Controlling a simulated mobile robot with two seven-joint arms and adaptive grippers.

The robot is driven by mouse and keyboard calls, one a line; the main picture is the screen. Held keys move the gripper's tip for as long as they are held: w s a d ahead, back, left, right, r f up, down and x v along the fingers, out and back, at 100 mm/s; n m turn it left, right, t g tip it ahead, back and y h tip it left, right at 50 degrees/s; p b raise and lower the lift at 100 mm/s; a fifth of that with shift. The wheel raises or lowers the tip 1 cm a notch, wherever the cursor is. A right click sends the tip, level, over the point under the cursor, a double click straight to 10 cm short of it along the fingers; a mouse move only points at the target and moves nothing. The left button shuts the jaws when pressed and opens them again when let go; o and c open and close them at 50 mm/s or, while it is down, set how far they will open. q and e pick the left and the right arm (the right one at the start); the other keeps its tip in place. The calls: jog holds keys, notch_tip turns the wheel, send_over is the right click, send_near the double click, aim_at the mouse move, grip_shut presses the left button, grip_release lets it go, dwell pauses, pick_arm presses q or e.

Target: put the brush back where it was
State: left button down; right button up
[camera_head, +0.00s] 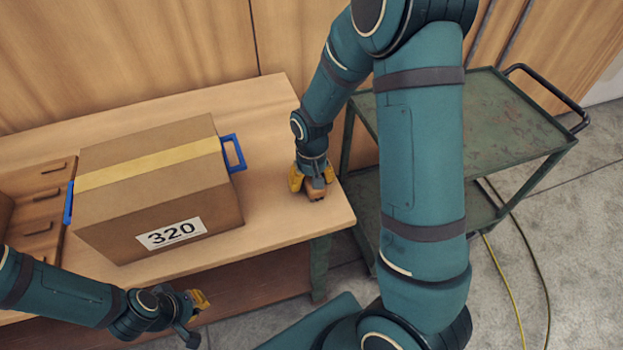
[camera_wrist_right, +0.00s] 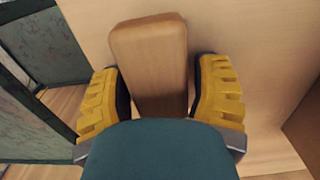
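The brush is a brown wooden block (camera_wrist_right: 150,55) with rounded corners, seen between the yellow fingers of my right gripper (camera_wrist_right: 158,90) in the right wrist view. My left gripper (camera_head: 199,315) is open and empty, low at the left, in front of the table edge.
A cardboard box (camera_head: 120,215) labelled 320, with blue handles, stands on the wooden table (camera_head: 270,110) left of the right gripper. A green metal cart (camera_head: 505,125) stands right of the table. Cables (camera_head: 515,270) lie on the floor.

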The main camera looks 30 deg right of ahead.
jog(key=shift+r, duration=0.1)
jog(key=shift+r, duration=0.2)
pick_arm(q)
jog(key=r+p, duration=0.3)
jog(key=shift+s+r+p, duration=0.35)
jog(key=shift+r+p, duration=0.05)
pick_arm(e)
notch_tip(320, 180, up, 12)
jog(key=shift+f, duration=0.1)
